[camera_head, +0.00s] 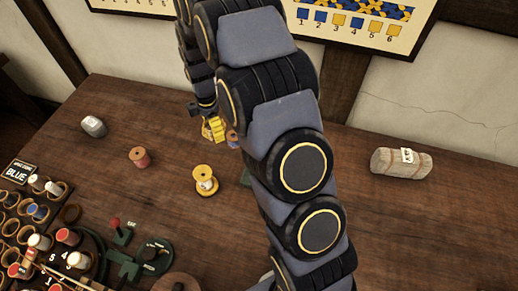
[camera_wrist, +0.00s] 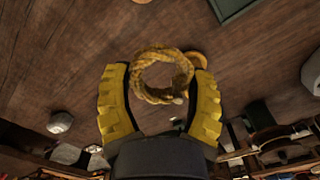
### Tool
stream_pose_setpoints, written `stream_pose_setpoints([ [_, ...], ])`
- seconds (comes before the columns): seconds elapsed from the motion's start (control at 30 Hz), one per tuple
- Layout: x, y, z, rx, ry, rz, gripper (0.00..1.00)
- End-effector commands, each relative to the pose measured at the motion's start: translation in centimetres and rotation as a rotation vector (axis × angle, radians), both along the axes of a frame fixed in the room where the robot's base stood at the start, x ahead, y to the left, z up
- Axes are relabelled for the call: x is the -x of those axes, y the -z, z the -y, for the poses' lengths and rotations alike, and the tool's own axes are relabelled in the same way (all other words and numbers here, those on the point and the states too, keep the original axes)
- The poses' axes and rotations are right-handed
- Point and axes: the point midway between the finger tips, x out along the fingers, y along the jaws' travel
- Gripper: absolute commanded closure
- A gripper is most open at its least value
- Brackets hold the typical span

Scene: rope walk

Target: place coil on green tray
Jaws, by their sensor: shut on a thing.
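My gripper (camera_wrist: 161,88) has thick yellow ridged fingers and is shut on a coil (camera_wrist: 162,76) of golden rope. The coil sits between the fingers as a ring, seen from above the table. In the head view my gripper (camera_head: 213,129) shows left of my arm, and the coil cannot be made out there. The green tray (camera_wrist: 232,7) shows in part at the top right of the wrist view, apart from the coil. In the head view only a small green edge (camera_head: 246,176) shows beside my arm, which hides the rest.
A yellow spool (camera_head: 205,181), a reddish-brown spool (camera_head: 139,158) and a grey piece (camera_head: 93,126) stand on the table. A rack of spools (camera_head: 30,215) fills the front left. A tied grey bundle (camera_head: 401,163) lies at the right. The back left of the table is mostly clear.

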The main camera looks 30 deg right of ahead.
Motion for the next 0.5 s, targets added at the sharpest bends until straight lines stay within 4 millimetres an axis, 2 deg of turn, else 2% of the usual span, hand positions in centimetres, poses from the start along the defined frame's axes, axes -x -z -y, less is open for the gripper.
stream_pose_setpoints([
  [0.17, 2.7, 1.0, 4.6, 0.01, 0.042, -0.009, 0.74],
  [0.3, 6.7, 2.2, 9.0, 0.012, 0.078, -0.011, 0.74],
  [0.4, 9.3, 2.7, 11.1, 0.009, 0.094, -0.009, 0.74],
  [0.5, 11.3, 3.2, 12.2, 0.003, 0.103, -0.007, 0.74],
])
